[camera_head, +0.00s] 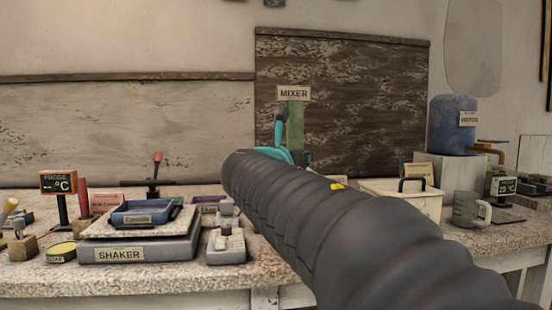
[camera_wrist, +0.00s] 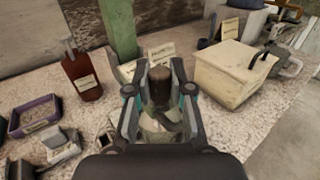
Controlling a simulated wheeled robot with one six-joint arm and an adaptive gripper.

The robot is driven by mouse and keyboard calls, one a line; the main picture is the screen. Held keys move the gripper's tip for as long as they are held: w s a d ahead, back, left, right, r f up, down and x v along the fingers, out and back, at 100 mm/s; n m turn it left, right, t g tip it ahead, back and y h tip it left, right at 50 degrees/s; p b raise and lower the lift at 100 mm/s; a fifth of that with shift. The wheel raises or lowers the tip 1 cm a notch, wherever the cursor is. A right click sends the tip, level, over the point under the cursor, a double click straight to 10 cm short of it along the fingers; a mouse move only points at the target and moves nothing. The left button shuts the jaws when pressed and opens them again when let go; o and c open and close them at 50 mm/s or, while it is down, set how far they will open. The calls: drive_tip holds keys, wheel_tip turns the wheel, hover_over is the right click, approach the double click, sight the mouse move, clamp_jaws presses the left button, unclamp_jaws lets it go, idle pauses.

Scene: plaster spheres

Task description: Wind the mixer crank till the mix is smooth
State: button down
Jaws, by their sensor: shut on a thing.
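The mixer shows in the head view as a green post (camera_head: 295,130) with a MIXER sign (camera_head: 293,93) on top. My dark arm hides most of its lower part. The green post also stands at the upper left in the wrist view (camera_wrist: 118,30). My gripper (camera_wrist: 160,88) is shut on a dark brown upright knob, which looks like the crank handle (camera_wrist: 160,76). A pale rounded shape, perhaps the mixing vessel, shows below between the fingers. The mix itself cannot be made out.
A brown bottle (camera_wrist: 83,75) and a purple tray (camera_wrist: 35,115) stand left of my gripper. A cream lidded box (camera_wrist: 232,72) stands to the right. The shaker (camera_head: 140,248) is at the left, and a blue water tank (camera_head: 452,125) and grey-green mug (camera_head: 468,210) are at the right.

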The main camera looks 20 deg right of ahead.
drive_tip(key=shift+s+d+n+t+y, duration=0.2)
drive_tip(key=shift+n+t+y, duration=0.3)
drive_tip(key=shift+t+y, duration=0.05)
drive_tip(key=shift+s+d+n+t+y, duration=0.15)
drive_tip(key=shift+d+n+t+y, duration=0.05)
drive_tip(key=shift+n+t+y, duration=0.35)
drive_tip(key=shift+r, duration=0.1)
drive_tip(key=c, duration=1)
unclamp_jaws()
drive_tip(key=shift+d, duration=0.1)
drive_tip(key=v, duration=1.2)
drive_tip(key=shift+d, duration=0.1)
